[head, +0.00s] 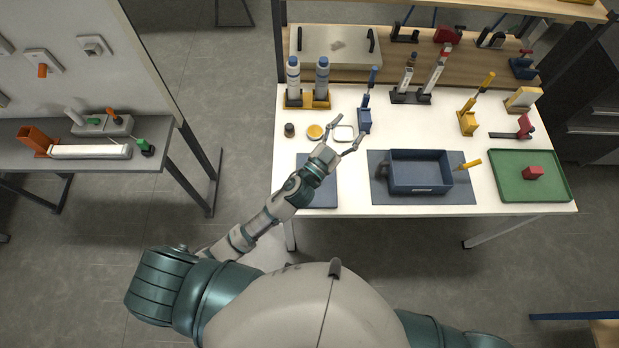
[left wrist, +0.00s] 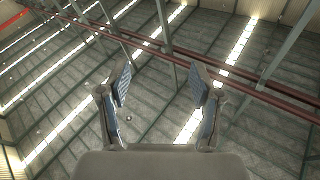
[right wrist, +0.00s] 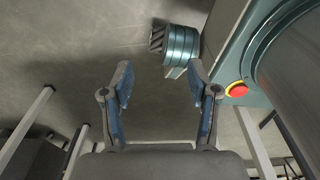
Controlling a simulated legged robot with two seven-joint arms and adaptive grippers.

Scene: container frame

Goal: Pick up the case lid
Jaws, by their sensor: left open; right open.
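An open blue case (head: 418,188) sits on a dark mat. A green tray (head: 555,187) holding a red block is at right. Two bottles in a yellow holder (head: 307,100) stand in front of the lid. A side table (head: 90,162) is at left, with a floor gap between.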

